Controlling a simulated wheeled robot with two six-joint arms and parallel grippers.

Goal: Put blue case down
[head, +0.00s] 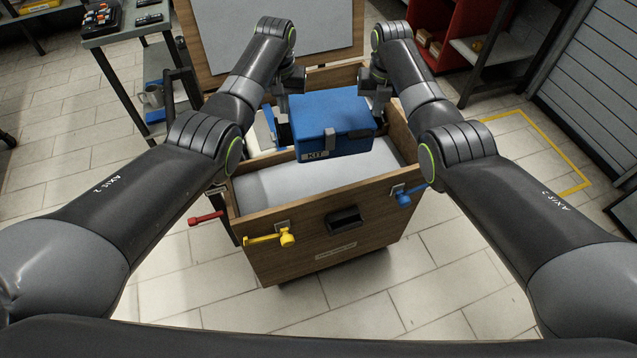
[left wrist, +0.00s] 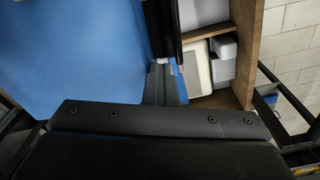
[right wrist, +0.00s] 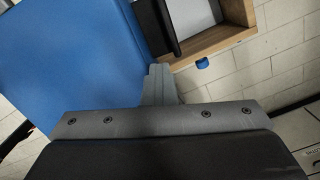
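The blue case (head: 330,118), labelled KIT with a grey latch on its front, is level over the open wooden crate (head: 325,240). It appears raised above the crate's grey inner surface (head: 315,188). My left gripper (head: 291,88) is at the case's left side, and my right gripper (head: 373,92) is at its right side. In the left wrist view the fingers (left wrist: 166,88) are together at a dark handle beside the blue case (left wrist: 75,50). In the right wrist view the fingers (right wrist: 160,88) are likewise together at a dark handle. The case's underside is hidden.
The crate's lid (head: 275,35) stands open behind. Pale items lie in a compartment left of the case. A side table (head: 125,30) is left; a red cabinet (head: 455,35) is right.

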